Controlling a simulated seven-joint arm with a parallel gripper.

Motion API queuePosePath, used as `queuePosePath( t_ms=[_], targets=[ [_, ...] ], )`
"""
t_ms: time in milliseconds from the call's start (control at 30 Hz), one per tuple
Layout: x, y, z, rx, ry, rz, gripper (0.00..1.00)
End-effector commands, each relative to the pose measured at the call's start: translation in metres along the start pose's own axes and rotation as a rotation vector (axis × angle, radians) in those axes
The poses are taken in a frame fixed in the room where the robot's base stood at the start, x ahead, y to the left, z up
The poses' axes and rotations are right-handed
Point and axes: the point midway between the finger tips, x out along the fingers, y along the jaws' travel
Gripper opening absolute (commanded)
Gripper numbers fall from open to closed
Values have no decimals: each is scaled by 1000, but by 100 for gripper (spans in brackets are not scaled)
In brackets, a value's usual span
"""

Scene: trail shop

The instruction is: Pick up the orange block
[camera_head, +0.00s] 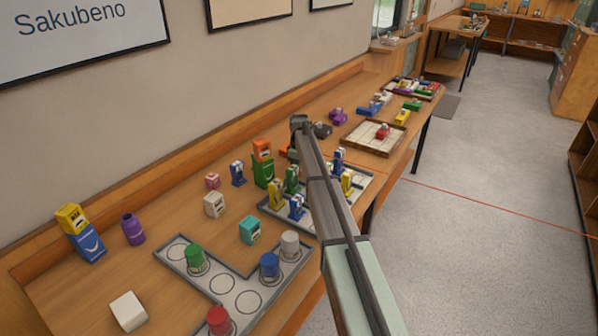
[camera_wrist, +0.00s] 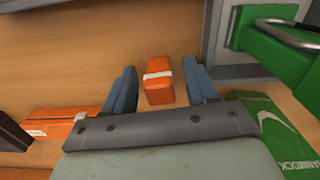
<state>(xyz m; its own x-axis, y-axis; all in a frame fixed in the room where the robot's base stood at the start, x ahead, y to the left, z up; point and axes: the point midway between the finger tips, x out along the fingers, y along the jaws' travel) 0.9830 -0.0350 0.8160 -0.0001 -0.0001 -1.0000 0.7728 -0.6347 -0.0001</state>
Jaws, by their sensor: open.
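An orange block (camera_wrist: 158,84) with a white band lies on the wooden table in the wrist view. It shows between the two blue-grey fingers of my gripper (camera_wrist: 160,66), with a gap on each side. My gripper is open and holds nothing. In the head view my gripper (camera_head: 299,124) is over the middle of the table, its fingers mostly hidden by my arm. A bit of orange (camera_head: 284,151) shows beside my arm there; I cannot tell for certain that it is the same block.
An orange box (camera_head: 262,149) stands on a green box (camera_head: 263,172) left of my arm. In the wrist view an orange piece (camera_wrist: 60,124) is at lower left, a green handled piece (camera_wrist: 275,42) at upper right, and a green piece (camera_wrist: 270,128) at lower right. A grey tray (camera_head: 272,218) holds several figures.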

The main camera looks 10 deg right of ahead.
Motion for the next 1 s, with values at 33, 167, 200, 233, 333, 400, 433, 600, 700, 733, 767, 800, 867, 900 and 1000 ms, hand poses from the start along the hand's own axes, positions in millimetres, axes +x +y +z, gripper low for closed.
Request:
queuePosePath(
  t_ms=[33, 167, 200, 233, 333, 400, 433, 600, 700, 733, 767, 800, 867, 900, 1000],
  targets=[
    [2, 0, 0, 0, 0, 0, 57],
    [2, 0, 0, 0, 0, 0, 57],
    [2, 0, 0, 0, 0, 0, 57],
    [2, 0, 0, 0, 0, 0, 56],
    [2, 0, 0, 0, 0, 0, 47],
    [2, 0, 0, 0, 0, 0, 40],
    [2, 0, 0, 0, 0, 0, 37],
    [2, 0, 0, 0, 0, 0, 21],
    [2, 0, 0, 0, 0, 0, 12],
    [2, 0, 0, 0, 0, 0, 9],
    [2, 0, 0, 0, 0, 0, 6],
    [2, 0, 0, 0, 0, 0, 2],
    [2, 0, 0, 0, 0, 0, 2],
    [2, 0, 0, 0, 0, 0, 2],
    [1, 0, 0, 0, 0, 0, 2]
  ],
)
